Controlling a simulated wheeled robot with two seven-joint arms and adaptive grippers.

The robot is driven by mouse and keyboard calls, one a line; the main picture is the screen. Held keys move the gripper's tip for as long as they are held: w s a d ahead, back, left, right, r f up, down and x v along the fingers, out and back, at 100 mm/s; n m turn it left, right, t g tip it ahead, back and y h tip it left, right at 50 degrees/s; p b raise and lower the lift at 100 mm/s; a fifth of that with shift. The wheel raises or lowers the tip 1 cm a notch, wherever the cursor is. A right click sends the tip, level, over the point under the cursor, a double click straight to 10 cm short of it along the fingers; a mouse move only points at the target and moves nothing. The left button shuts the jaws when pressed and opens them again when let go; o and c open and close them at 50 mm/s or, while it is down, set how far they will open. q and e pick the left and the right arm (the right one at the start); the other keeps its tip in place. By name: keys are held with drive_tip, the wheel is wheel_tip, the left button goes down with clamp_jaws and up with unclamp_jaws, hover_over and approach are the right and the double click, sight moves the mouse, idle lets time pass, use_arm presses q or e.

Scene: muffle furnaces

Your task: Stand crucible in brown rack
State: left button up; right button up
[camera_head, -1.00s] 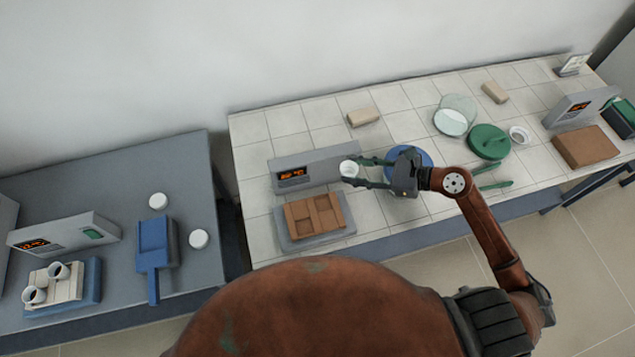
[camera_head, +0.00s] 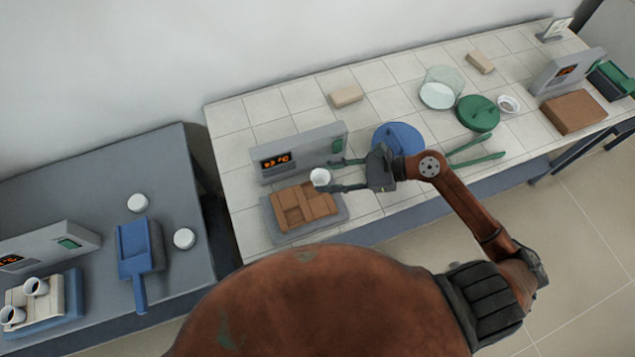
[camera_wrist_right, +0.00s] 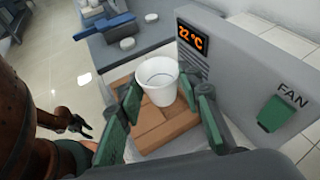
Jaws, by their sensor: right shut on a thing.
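The crucible (camera_head: 320,177) is a small white cup, upright between the fingertips of my right gripper (camera_head: 334,177). My right gripper is shut on it, its green fingers on either side. The brown rack (camera_head: 303,208) lies below, on a grey plate in front of a grey control unit. In the right wrist view the crucible (camera_wrist_right: 158,80) appears over the brown rack (camera_wrist_right: 165,131) and hides part of it. I cannot tell whether it touches the rack. What looks like my left gripper (camera_wrist_right: 78,125) shows small and dark at the left of that view, its jaws unclear.
The grey control unit (camera_head: 300,152) stands close behind the rack. A blue round lid (camera_head: 398,137) lies right of it, with a green lid (camera_head: 478,112) and a glass dish (camera_head: 438,93) farther right. A blue pan (camera_head: 134,247) and white crucibles (camera_head: 37,286) are on the left table.

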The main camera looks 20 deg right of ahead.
sight(320, 181)
drive_tip(key=shift+w+a+f, duration=0.3)
drive_tip(key=shift+f, duration=0.2)
drive_tip(key=shift+w+a+f, duration=0.25)
drive_tip(key=shift+w+f, duration=0.05)
drive_tip(key=shift+f, duration=0.2)
drive_tip(key=shift+w+a+f, duration=0.2)
drive_tip(key=shift+f, duration=0.15)
drive_tip(key=f, duration=0.3)
drive_tip(key=shift+w+a+f, duration=0.2)
use_arm(q)
drive_tip(key=shift+s+f, duration=0.3)
drive_tip(key=shift+s, duration=0.65)
use_arm(e)
drive_tip(key=shift+f, duration=0.15)
use_arm(q)
drive_tip(key=shift+b, duration=0.3)
use_arm(e)
drive_tip(key=shift+f, duration=0.2)
use_arm(q)
drive_tip(key=shift+w+f, duration=0.1)
drive_tip(key=shift+f, duration=0.05)
use_arm(e)
drive_tip(key=o, duration=1.2)
drive_tip(key=shift+r, duration=0.15)
